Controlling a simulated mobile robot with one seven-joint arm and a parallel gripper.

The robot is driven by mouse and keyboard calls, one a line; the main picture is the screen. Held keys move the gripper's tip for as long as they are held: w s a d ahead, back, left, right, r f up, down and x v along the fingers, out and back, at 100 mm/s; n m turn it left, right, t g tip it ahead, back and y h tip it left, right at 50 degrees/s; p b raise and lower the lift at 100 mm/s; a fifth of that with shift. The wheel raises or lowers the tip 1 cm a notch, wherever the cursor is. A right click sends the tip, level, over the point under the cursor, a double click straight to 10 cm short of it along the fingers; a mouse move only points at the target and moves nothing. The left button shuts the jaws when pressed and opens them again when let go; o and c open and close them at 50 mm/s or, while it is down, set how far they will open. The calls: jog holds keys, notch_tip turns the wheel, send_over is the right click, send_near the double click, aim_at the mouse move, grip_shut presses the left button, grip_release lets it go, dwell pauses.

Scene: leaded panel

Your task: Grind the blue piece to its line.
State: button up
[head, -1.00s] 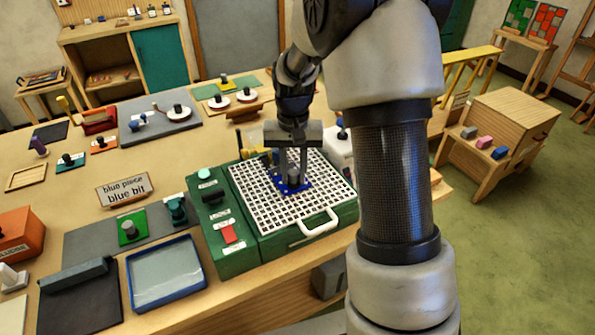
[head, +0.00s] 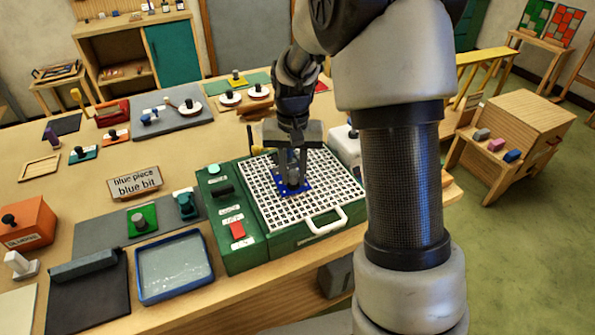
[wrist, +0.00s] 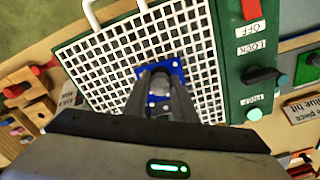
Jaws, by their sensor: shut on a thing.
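The blue piece (head: 305,186) lies on the white grid top (head: 262,196) of the green grinder (head: 262,250). A dark round knob stands on the piece, and my gripper (head: 291,180) is shut on it from above. In the wrist view the blue piece (wrist: 175,68) shows around my fingertips (wrist: 160,92), flat against the grid. The knob is partly hidden between my fingers, and the grinding bit is hard to make out. The sign (head: 135,182) reads "blue piece, blue bit".
On the grinder's left side are a red switch (head: 237,230), a dark lock knob (head: 223,191) and a pale green button (head: 214,169); the wrist view labels read OFF and LOCK. A blue-rimmed tray (head: 141,289), a green piece (head: 141,219) and an orange box (head: 35,222) stand left.

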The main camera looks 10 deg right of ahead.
dwell(0.4)
jog(key=shift+w+d, duration=0.2)
jog(key=shift+d, duration=0.45)
jog(key=shift+w+d, duration=0.15)
jog(key=shift+d, duration=0.5)
jog(key=shift+w+d, duration=0.1)
jog(key=shift+d, duration=0.1)
jog(key=shift+w+d, duration=0.2)
jog(key=shift+d, duration=1.05)
jog(key=shift+a, duration=0.15)
jog(key=shift+s+a, duration=0.2)
jog(key=shift+a, duration=0.45)
jog(key=shift+s+a, duration=0.15)
jog(key=shift+a, duration=0.5)
jog(key=shift+a, duration=0.1)
jog(key=shift+s+a, duration=0.15)
jog(key=shift+a, duration=1.15)
